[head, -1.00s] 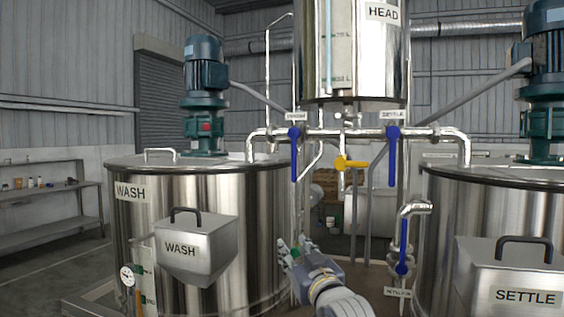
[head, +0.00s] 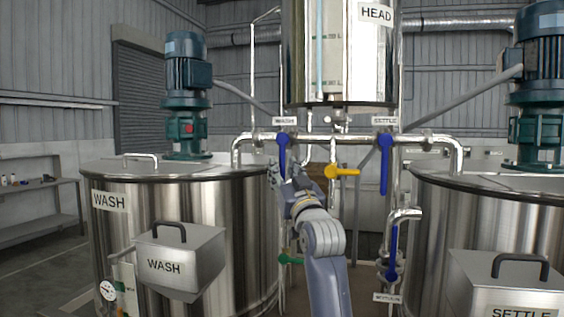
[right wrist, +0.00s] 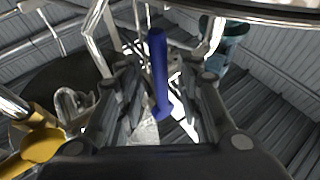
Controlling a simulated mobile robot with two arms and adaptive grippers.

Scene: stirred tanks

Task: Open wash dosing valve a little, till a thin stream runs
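The wash dosing valve has a blue lever (head: 282,150) under a WASH label (head: 285,121) on the horizontal pipe below the head tank. The lever hangs straight down. My right gripper (head: 281,182) is at the lever's lower end in the head view and hides part of it. In the right wrist view the blue lever (right wrist: 158,75) shows between the two fingers of the right gripper (right wrist: 165,105). The fingers are open, with a gap visible on both sides of the lever. My left gripper is not in view. No stream is visible.
A yellow lever (head: 343,171) sticks out just right of my right gripper; it also shows in the right wrist view (right wrist: 38,147). The blue SETTLE lever (head: 385,165) hangs further right. The wash tank (head: 240,220) stands left, the settle tank (head: 435,215) right.

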